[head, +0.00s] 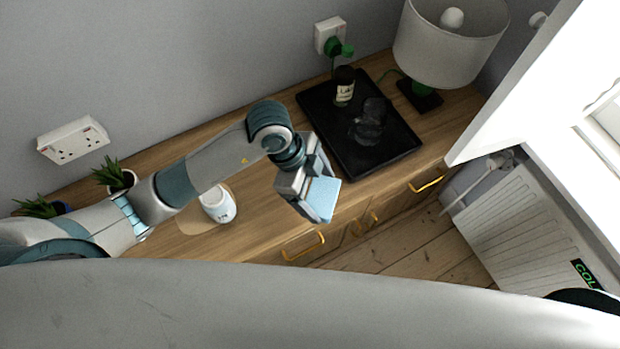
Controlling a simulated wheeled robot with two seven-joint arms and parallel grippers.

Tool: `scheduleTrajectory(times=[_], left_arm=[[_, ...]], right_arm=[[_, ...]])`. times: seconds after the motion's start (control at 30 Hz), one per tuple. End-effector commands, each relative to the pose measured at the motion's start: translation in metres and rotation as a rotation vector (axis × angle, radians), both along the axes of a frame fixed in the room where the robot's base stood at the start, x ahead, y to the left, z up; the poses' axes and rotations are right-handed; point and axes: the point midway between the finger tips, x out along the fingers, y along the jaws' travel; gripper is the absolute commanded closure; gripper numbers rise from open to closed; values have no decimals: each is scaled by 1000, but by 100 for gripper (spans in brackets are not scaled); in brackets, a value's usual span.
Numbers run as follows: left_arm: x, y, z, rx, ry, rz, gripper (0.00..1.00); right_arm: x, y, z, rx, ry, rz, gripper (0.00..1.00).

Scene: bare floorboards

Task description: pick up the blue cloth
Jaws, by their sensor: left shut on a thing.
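The blue cloth (322,197) is a light blue, folded-looking block shape in the middle of the head view. My left gripper (307,192) is shut on it, and the cloth sits at the fingertips. Gripper and cloth appear above the front edge of the wooden cabinet; the exact height is hard to tell. The gripper hides part of the cloth. My right gripper is not in view.
The wooden cabinet top (262,208) holds a black tray (390,150) with a bottle (344,88) and a dark object, a lamp (450,45), a white mug (218,204) and potted plants (117,176). A radiator (530,225) stands at right.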

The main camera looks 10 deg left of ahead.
Motion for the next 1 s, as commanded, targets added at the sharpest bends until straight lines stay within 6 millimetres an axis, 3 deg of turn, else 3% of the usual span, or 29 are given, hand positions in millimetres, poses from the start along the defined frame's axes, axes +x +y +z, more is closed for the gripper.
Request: scheduleTrajectory(times=[0.63, 0.67, 0.7, 1.0], left_arm=[[-4, -4, 3, 0, -1, 0, 44], [-4, -4, 3, 0, -1, 1, 26], [-4, -4, 3, 0, 0, 1, 36], [1, 2, -1, 0, 2, 31, 37]], right_arm=[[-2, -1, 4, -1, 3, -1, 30], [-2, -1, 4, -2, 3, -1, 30], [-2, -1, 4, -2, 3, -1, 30], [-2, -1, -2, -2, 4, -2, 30]])
